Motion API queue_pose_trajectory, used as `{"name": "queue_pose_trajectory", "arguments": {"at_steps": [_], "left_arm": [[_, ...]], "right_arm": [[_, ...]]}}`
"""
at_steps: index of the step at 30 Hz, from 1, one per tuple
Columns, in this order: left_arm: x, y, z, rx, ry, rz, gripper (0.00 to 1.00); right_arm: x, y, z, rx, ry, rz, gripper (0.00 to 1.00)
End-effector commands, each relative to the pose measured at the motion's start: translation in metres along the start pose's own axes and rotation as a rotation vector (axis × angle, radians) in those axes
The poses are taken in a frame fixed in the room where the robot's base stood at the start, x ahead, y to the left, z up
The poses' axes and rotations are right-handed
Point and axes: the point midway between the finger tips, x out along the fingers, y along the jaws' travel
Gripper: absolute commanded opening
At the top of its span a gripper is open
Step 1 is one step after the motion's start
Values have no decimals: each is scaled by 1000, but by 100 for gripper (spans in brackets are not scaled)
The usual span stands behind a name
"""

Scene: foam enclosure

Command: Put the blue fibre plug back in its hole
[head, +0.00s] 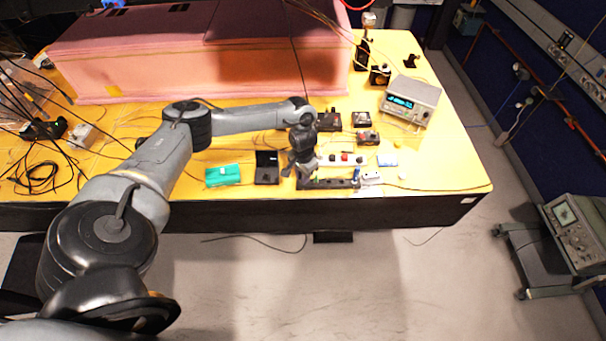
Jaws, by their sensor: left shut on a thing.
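A small blue upright piece (357,172), which looks like the blue fibre plug, shows at the right end of a low dark block (335,184) near the table's front edge. My left gripper (301,175) points down over the left end of that block, to the left of the blue piece and apart from it. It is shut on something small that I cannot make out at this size. A small green piece (316,177) shows just right of its fingers. The holes are too small to see. My right gripper is not in view.
A black box (267,168) and a green box (223,175) lie left of the gripper. A white strip with red and black knobs (343,159) lies behind the block. A lit instrument (410,101) stands at the back right. The front right of the yellow table (450,165) is mostly clear.

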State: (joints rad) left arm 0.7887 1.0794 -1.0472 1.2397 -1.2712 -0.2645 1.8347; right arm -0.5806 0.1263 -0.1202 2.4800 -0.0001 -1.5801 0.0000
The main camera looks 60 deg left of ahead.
Motion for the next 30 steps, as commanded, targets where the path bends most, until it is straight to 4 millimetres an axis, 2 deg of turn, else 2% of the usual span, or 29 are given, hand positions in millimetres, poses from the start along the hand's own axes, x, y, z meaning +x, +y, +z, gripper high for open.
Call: {"name": "queue_pose_trajectory", "arguments": {"at_steps": [15, 16, 21, 30], "left_arm": [[11, 0, 0, 1, -1, 0, 0], [10, 0, 0, 1, -1, 0, 23], [10, 0, 0, 1, 0, 0, 49], [9, 0, 0, 1, 0, 0, 50]], "right_arm": [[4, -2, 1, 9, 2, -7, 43], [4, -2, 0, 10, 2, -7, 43], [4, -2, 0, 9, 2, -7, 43], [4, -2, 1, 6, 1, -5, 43]]}}
